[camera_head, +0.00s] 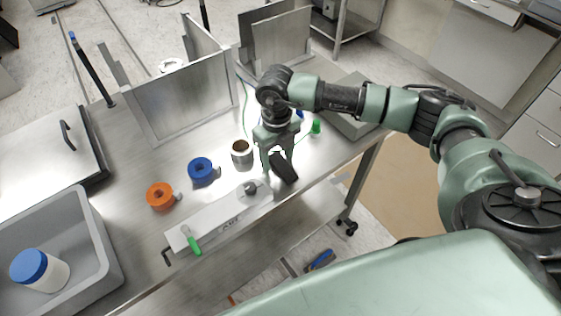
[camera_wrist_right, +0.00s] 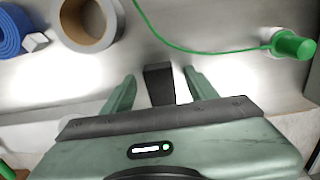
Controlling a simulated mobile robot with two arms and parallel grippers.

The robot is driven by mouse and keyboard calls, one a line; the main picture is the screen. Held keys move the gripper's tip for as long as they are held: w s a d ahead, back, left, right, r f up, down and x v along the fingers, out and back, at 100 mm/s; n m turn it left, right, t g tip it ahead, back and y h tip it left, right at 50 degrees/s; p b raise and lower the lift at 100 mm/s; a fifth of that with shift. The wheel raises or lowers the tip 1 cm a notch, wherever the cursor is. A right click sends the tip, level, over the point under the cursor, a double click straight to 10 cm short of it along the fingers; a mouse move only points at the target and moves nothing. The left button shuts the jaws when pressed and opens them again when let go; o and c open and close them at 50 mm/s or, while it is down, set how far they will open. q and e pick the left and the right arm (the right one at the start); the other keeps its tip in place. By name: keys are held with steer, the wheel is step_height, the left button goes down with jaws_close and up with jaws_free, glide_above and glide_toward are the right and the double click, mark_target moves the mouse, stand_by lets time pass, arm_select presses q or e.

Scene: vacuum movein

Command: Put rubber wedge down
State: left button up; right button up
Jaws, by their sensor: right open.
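The black rubber wedge (camera_head: 284,167) stands at the front edge of the steel table, just right of the white strip. In the right wrist view the wedge (camera_wrist_right: 159,84) lies between the two fingers, with a gap on each side. My right gripper (camera_head: 277,160) points down over it and is open. In the right wrist view the gripper's fingers (camera_wrist_right: 161,88) are spread and do not touch the wedge. My left gripper is not in view.
A green cylinder (camera_wrist_right: 293,45) with a cord is at right. A grey bin (camera_head: 100,240) is at left.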

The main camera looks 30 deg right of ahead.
jaws_close()
steer(key=shift+r, duration=0.1)
